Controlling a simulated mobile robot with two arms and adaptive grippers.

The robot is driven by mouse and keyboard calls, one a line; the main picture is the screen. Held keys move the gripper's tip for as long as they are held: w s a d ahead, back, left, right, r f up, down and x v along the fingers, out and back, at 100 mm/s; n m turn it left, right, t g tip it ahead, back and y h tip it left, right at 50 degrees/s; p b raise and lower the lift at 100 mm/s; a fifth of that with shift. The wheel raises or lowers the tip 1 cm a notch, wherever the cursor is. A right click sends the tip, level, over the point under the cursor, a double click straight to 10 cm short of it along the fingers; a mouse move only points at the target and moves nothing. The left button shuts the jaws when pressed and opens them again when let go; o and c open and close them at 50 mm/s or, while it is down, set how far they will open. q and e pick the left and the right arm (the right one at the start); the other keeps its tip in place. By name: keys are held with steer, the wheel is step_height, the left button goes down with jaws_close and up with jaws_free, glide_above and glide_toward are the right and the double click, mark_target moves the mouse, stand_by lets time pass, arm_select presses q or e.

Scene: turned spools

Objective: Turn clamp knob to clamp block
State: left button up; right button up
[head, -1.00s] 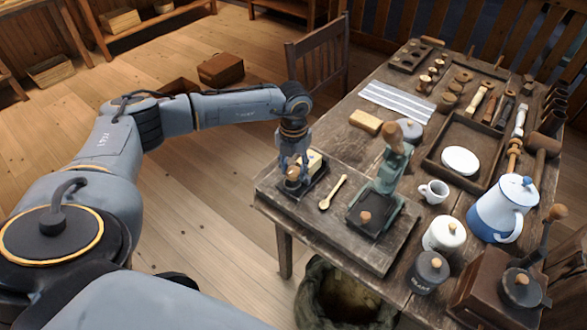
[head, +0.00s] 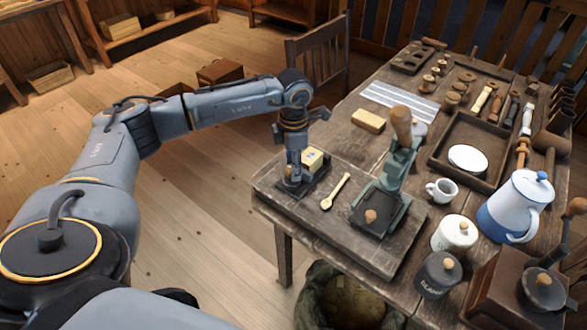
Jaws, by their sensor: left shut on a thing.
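My left gripper (head: 292,172) points down at the far left corner of the table and is shut on the clamp knob (head: 289,181), a small wooden knob mostly hidden by the fingers. The pale wooden block (head: 313,158) sits just right of and behind the fingers, on the dark clamp base (head: 317,184). Whether the clamp's jaw touches the block is hidden by the gripper. My right gripper is not in view.
A wooden spoon (head: 336,191) lies right of the clamp, beside a green press (head: 392,190) with a wooden handle. A mug (head: 441,190), lidded pots and a blue-white jug (head: 515,205) stand further right. A chair (head: 320,70) stands behind.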

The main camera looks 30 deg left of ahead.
arm_select(q)
steer(key=m+b, duration=0.2)
steer(key=m, duration=0.3)
steer(key=shift+f+m+b, duration=0.1)
steer(key=shift+m+b, duration=0.2)
steer(key=shift+b, duration=0.05)
steer(key=m+b, duration=0.2)
steer(key=m, duration=0.3)
steer(key=shift+m, duration=0.3)
steer(key=o, duration=1.2)
steer(key=shift+c, duration=0.2)
